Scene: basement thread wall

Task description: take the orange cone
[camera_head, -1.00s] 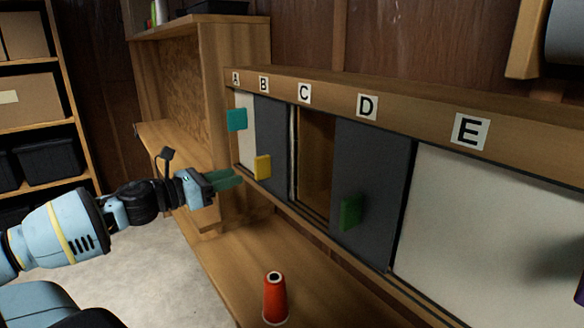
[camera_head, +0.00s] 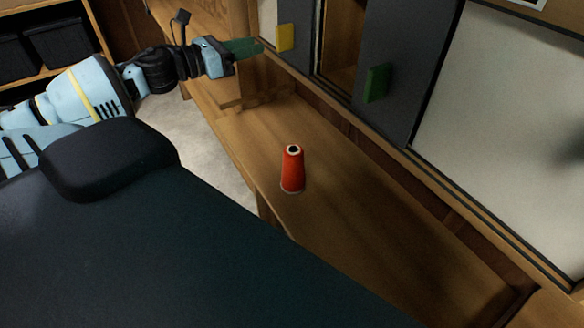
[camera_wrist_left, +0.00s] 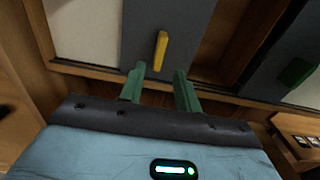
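The orange cone (camera_head: 292,170) is a red-orange thread cone with a dark hole in its pale top. It stands upright on the wooden bench (camera_head: 350,215), near the bench's front edge. My left gripper (camera_head: 258,46) is to the upper left of the cone, well apart from it, level with the sliding panels. In the left wrist view its green fingers (camera_wrist_left: 160,86) are spread with nothing between them. The cone is not in the left wrist view. My right gripper is not in view.
Grey sliding panels carry a yellow handle (camera_head: 285,38) and a green handle (camera_head: 376,83). An open gap (camera_head: 340,45) lies between them. A white panel (camera_head: 500,120) is at right. The bench around the cone is clear.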

